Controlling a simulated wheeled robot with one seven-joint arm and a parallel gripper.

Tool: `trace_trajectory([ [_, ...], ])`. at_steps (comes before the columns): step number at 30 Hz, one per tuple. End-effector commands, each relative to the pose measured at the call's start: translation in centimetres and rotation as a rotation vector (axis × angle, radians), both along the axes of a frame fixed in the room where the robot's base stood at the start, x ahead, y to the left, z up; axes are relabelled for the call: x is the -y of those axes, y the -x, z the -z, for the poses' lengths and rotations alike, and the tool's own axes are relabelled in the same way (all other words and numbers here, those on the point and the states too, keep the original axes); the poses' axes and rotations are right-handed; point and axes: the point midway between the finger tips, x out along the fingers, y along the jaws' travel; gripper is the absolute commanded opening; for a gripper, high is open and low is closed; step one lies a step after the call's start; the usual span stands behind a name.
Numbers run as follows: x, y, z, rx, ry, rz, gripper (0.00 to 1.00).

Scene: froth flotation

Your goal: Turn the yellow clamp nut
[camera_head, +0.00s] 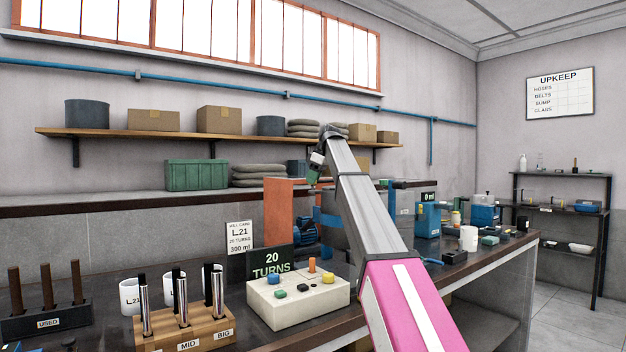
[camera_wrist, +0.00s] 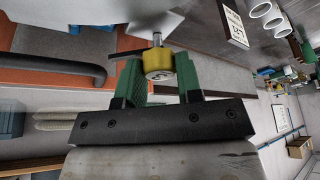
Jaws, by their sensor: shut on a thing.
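The yellow clamp nut (camera_wrist: 158,62) shows in the wrist view, on a thin metal stud that stands out past it. My gripper (camera_wrist: 159,70) has its two green jaws on opposite sides of the nut and is shut on it. In the head view my arm reaches over the bench, and the end of it (camera_head: 313,176) is small beside the orange upright of the machine (camera_head: 285,207). The nut itself cannot be made out in the head view.
A sign reading 20 TURNS (camera_head: 271,260) stands behind a white block with coloured knobs (camera_head: 300,298). A wooden rack of rods (camera_head: 185,326) and white mugs (camera_head: 131,296) stand at the left. Blue equipment (camera_head: 428,222) stands further right along the bench. A dark curved handle (camera_wrist: 60,69) shows in the wrist view.

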Motion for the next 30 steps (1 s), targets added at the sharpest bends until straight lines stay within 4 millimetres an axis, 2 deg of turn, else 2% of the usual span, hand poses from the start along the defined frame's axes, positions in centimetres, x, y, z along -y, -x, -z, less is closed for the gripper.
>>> trace_trajectory([
  [16, 0.02, 0.01, -0.02, 0.0, 0.001, -0.021, 0.09],
  [17, 0.02, 0.01, -0.02, 0.0, 0.001, -0.021, 0.43],
  [18, 0.02, -0.01, -0.01, 0.0, 0.001, -0.021, 0.56],
  [19, 0.02, -0.01, -0.01, 0.0, 0.001, -0.021, 0.58],
  [30, 0.12, -0.02, -0.28, 0.0, 0.0, -0.021, 0.58],
])
